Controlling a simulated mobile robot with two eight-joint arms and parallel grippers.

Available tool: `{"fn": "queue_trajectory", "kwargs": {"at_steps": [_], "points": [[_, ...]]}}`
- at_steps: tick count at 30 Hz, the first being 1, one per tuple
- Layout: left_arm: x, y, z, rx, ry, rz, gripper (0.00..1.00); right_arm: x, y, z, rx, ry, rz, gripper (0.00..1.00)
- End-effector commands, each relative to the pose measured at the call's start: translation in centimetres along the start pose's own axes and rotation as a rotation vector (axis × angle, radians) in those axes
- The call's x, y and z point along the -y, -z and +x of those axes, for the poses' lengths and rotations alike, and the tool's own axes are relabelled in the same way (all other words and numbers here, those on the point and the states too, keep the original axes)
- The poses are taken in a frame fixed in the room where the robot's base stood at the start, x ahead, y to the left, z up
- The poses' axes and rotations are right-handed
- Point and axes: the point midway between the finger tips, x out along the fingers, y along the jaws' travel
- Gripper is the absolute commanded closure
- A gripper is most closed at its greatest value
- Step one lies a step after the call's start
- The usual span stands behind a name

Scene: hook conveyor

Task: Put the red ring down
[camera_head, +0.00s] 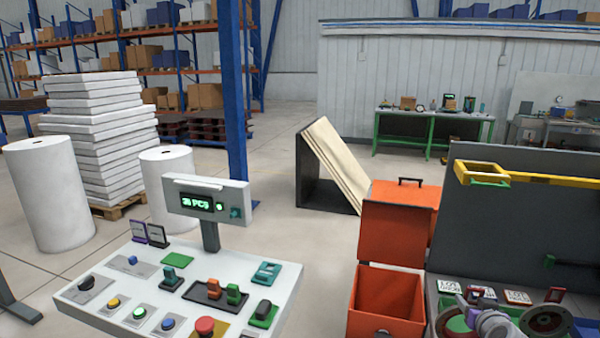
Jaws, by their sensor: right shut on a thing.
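The red ring (441,318) is at the bottom right of the head view, over a round green surface, partly cut off by the frame edge. My right gripper (473,318) is at the ring's right side and is shut on it. Whether the ring touches the surface below cannot be told. My left gripper is not in view.
A dark round part (548,320) is close to the right of my gripper. Small cards (518,296) stand behind it, before a dark upright panel (520,220) with a yellow bar (545,178). An open orange bin (385,298) and a control desk (135,262) are to the left.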

Motion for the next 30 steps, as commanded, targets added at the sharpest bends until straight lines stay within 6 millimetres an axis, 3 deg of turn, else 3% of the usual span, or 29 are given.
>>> {"fn": "queue_trajectory", "kwargs": {"at_steps": [14, 24, 30], "points": [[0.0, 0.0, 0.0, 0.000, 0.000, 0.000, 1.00, 9.6, -7.0, -0.8, 0.014, 0.088, -0.041, 1.00], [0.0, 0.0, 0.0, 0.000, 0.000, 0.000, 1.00, 18.4, -13.8, -4.8, 0.004, 0.187, -0.083, 1.00], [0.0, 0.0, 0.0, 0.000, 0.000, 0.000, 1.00, 21.4, -16.3, -7.3, -0.007, 0.232, -0.100, 1.00]]}}
